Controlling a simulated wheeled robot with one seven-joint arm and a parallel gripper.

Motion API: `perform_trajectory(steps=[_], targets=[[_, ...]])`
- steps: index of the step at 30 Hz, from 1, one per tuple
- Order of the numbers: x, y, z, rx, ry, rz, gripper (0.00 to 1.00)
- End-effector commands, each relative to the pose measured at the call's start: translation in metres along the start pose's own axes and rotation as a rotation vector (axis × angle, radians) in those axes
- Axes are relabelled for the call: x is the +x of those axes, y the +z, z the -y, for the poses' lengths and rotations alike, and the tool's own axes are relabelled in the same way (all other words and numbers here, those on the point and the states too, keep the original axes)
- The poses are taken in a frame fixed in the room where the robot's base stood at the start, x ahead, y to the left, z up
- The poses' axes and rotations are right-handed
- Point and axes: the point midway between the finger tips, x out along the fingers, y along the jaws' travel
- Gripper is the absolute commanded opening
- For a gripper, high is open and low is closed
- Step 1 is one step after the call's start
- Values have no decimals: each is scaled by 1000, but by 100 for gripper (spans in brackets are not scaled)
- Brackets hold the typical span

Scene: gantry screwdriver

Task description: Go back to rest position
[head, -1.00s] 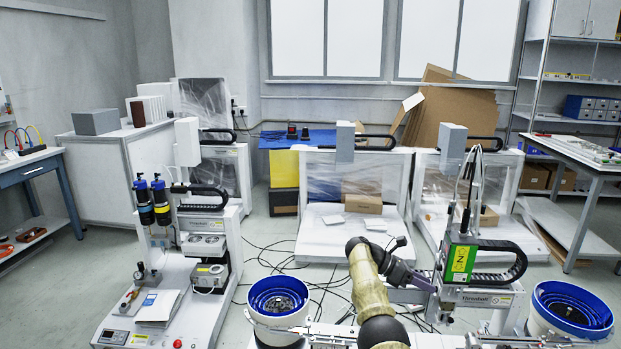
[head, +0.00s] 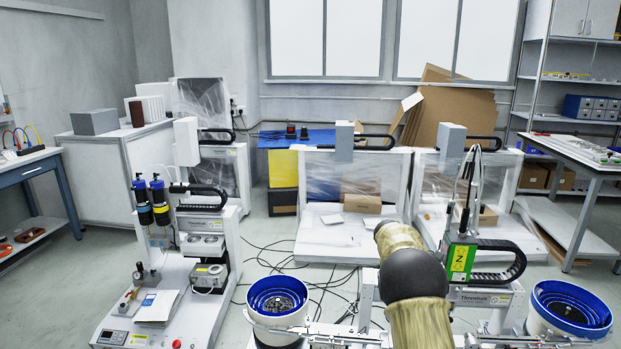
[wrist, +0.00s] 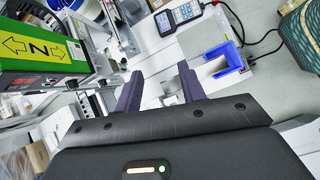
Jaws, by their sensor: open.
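My gripper (wrist: 160,92) shows in the wrist view with its two purple fingers spread apart and nothing between them. In the head view my arm stands at the lower right of centre, and its bent links hide the gripper. The screwdriver unit with the green and yellow face (head: 461,260) stands just right of my arm in the head view. The same green and yellow face (wrist: 40,52) fills the upper left of the wrist view, to the left of my fingers and apart from them.
Blue-rimmed feeder bowls stand at the front, one left of my arm (head: 277,300) and one at the far right (head: 571,308). A dispensing machine (head: 196,255) stands on the left. In the wrist view, a handheld panel (wrist: 178,17) and a blue-sided holder (wrist: 222,62) lie beyond the fingers.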

Motion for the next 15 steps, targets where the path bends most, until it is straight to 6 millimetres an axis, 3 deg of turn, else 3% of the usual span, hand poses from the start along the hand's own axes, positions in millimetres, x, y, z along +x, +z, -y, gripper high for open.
perform_trajectory(steps=[8, 15], targets=[[-21, -3, 68, 273, -42, -231, 40], [-40, -8, 140, 524, -114, -401, 40]])
